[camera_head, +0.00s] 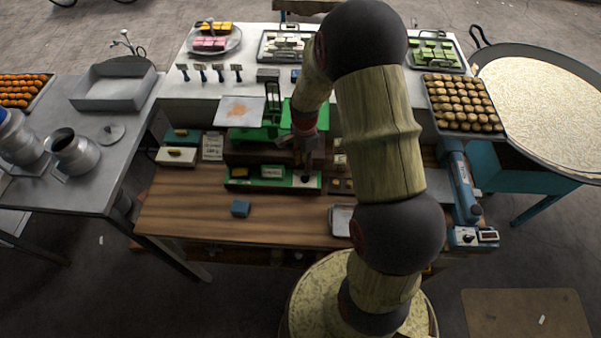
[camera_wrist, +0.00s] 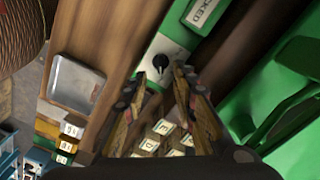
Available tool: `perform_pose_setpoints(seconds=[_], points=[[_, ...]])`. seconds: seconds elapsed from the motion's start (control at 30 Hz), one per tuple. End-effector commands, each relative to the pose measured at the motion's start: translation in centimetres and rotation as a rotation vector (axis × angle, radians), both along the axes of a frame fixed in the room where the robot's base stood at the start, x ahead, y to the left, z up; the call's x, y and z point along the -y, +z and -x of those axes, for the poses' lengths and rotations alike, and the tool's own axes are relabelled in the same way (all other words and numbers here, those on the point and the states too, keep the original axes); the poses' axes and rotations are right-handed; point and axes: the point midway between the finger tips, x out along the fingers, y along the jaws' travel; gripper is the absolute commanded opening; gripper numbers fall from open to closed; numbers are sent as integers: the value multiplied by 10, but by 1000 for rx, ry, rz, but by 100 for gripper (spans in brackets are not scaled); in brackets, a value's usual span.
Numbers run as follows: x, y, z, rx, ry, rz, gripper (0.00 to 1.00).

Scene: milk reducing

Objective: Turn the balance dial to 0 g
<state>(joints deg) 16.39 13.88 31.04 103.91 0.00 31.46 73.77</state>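The balance dial (camera_wrist: 160,63) is a small round black knob on a white plate at one end of the green balance base. In the wrist view it sits just beyond and between my fingertips. In the head view the green base (camera_head: 270,180) stands at the back of the wooden bench, with the dial end at its right. My gripper (camera_wrist: 160,84) is open, one finger on each side of the dial in the picture; contact is not visible. In the head view my gripper (camera_head: 308,165) points down over the dial end. The dial's reading is too small to tell.
A green balance scale (camera_head: 250,125) with a pan rises behind the base. Small lettered tiles (camera_wrist: 165,128) lie beside the dial. The bench's front left is clear.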

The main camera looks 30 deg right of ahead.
Motion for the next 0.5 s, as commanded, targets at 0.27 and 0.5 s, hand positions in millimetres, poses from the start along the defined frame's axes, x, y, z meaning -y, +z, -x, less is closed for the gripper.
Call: perform_pose_setpoints(seconds=[0.27, 0.5], points=[[0, -13, -1, 2, -71, 1, 27], [0, -50, 0, 2, -69, 0, 27]])
